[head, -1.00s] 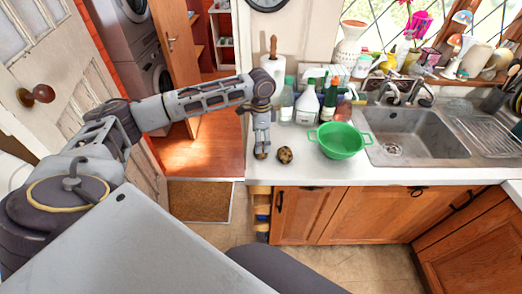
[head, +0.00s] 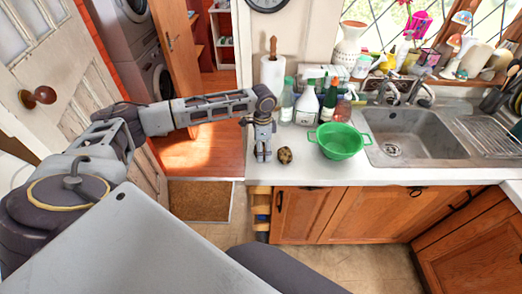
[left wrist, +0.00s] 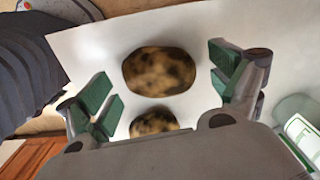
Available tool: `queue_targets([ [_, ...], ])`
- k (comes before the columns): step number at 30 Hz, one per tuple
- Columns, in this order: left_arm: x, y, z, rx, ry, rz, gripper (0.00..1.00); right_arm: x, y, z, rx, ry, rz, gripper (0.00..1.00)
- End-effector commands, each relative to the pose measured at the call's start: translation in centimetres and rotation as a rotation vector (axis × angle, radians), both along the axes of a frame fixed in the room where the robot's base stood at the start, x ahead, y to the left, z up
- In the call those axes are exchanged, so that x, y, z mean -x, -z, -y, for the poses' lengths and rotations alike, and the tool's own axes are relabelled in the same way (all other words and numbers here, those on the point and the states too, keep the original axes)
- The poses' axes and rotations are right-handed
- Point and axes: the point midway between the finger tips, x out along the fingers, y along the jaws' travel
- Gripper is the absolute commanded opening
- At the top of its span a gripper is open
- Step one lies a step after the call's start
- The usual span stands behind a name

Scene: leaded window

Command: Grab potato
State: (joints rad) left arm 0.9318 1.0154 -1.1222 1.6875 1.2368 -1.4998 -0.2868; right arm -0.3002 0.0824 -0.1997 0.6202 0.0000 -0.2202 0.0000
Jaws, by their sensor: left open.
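Two brown, dark-speckled potatoes show in the left wrist view. The larger-looking potato (left wrist: 158,72) lies between my left gripper's spread fingers, with white counter around it. The second potato (left wrist: 153,122) is partly hidden behind the gripper's body. In the head view, one potato (head: 285,155) sits on the counter just right of my left gripper (head: 263,158); the other is hidden by the gripper. The left gripper points down, open, with its green-padded fingers low at the counter's left end. No grip on a potato shows. My right gripper is in neither view.
A green colander (head: 340,140) stands right of the potatoes, with bottles (head: 308,103) and a paper towel roll (head: 272,72) behind. The sink (head: 412,138) is farther right. The white counter (head: 305,174) is clear in front; its left edge is close to the gripper.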

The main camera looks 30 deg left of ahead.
Motion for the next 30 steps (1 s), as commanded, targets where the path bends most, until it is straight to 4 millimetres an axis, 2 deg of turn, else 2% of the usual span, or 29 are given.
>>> queue_targets([
  [15,-0.01,0.23,-0.01,0.001,-0.001,0.001,0.93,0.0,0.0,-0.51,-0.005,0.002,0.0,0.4],
  [27,-0.02,0.22,-0.01,0.001,-0.001,0.001,0.41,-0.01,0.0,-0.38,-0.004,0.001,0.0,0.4],
  [30,-0.03,0.21,-0.01,0.0,-0.001,0.001,0.41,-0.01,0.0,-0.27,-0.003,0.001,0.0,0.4],
])
